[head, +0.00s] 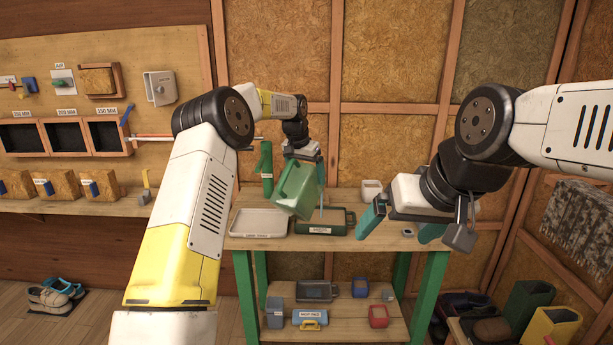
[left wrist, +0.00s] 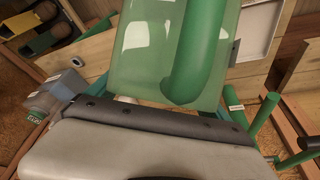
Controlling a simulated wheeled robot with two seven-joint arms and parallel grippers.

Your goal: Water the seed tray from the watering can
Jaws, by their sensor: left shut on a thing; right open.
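A green watering can (head: 296,190) hangs tilted over the workbench in the head view, held by its handle side in my left gripper (head: 306,160). In the left wrist view its pale green body (left wrist: 145,50) and darker green handle (left wrist: 200,50) fill the upper middle; the grip on it is mostly hidden. Below the can are a white tray (head: 240,228) and, right of it, a dark green labelled tray (head: 345,216). I cannot read which label names the seed tray. I cannot make out water falling. My right gripper (head: 402,225) is open and empty above the bench's right part.
A small white container (head: 371,188) stands at the bench's back, with a small grey round item (head: 408,232) near the right. The bench (head: 300,243) has a lower shelf (head: 345,322) with several small bins. A pegboard wall (head: 180,80) stands left.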

